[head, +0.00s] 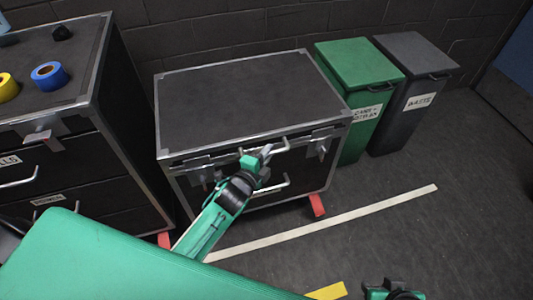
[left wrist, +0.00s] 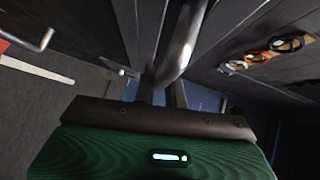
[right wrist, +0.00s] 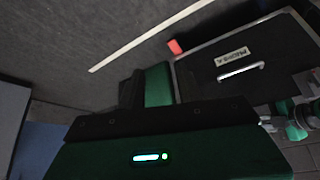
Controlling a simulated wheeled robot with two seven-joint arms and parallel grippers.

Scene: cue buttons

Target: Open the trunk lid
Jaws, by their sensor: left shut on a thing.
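The trunk (head: 240,92) is a dark box with metal edges in the middle of the head view. Its lid lies flat and looks closed. A silver handle (head: 285,146) sticks out from the lid's front edge; it also shows as a curved bar in the left wrist view (left wrist: 181,45). My left gripper (head: 264,155) is shut on this handle at the trunk's front. My right gripper (head: 392,291) is low at the bottom edge of the head view, away from the trunk. In the right wrist view its fingers (right wrist: 158,90) stand apart with nothing held.
A dark cabinet (head: 95,95) with blue tape (head: 49,75) and yellow tape (head: 6,87) on top stands close at the left. A green bin (head: 358,65) and a grey bin (head: 415,60) stand at the right. A brick wall is behind. Floor at the right front is clear.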

